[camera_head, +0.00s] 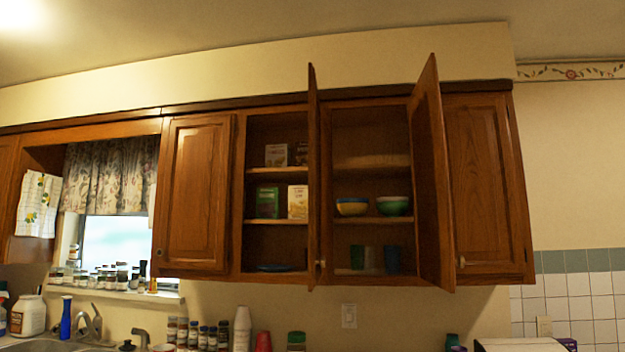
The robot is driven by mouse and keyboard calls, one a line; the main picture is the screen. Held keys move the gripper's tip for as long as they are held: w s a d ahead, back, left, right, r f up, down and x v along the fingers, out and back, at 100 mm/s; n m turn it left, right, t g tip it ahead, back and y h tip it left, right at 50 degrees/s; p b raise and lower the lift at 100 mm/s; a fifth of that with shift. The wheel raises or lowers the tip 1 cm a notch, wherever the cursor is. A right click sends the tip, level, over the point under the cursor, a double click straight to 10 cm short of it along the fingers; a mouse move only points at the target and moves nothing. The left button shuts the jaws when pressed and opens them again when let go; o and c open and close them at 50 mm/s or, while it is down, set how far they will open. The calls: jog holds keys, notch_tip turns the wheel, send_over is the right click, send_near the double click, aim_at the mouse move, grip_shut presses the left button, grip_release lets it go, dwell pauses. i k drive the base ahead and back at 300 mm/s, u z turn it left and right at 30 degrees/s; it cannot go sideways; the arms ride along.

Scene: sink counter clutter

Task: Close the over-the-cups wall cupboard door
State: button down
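The wooden wall cupboard stands with two doors swung open. One open door (432,185) stands out from the right side of the compartment that holds the cups. The other open door (313,175) is seen almost edge-on, between the two open compartments, with a small pale knob near its bottom. The cups (391,260) stand on the bottom of the right open compartment, one blue and others greenish. Bowls (352,206) sit on the shelf above them. My gripper is not in view.
The left open compartment holds small boxes (297,201) on its shelves. Closed doors flank the open compartments at left (195,190) and right (482,185). Below, jars (207,337), a white cup stack (242,328) and a red cup (263,341) stand along the counter.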

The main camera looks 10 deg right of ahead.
aim_at(316, 262)
jog(key=z, duration=1.05)
jog(key=i, duration=0.8)
jog(key=u, duration=0.45)
jog(key=i, duration=0.8)
jog(key=z, duration=0.2)
jog(key=k, duration=0.85)
jog(key=u, duration=1.2)
jog(key=i, duration=0.4)
jog(key=z, duration=0.05)
